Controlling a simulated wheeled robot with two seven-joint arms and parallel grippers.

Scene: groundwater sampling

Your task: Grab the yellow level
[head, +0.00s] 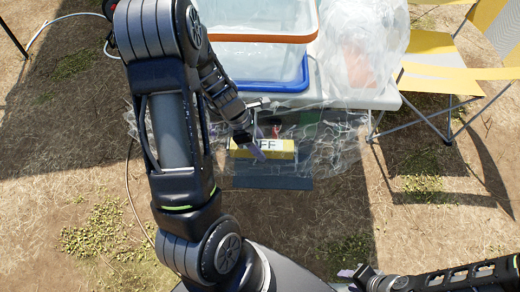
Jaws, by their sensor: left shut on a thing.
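The fingers cover some of the level's face. My right gripper (352,273) is low in the picture, well apart from the level. Its fingers are too small and angled to tell whether they are open.
Crumpled clear plastic sheeting (335,142) surrounds the level. A clear bin with a blue rim (270,86) and an orange-rimmed one (262,38) stand behind it. A clear bag (365,45) is on the right. Yellow folding chairs (440,83) stand further right on dry ground.

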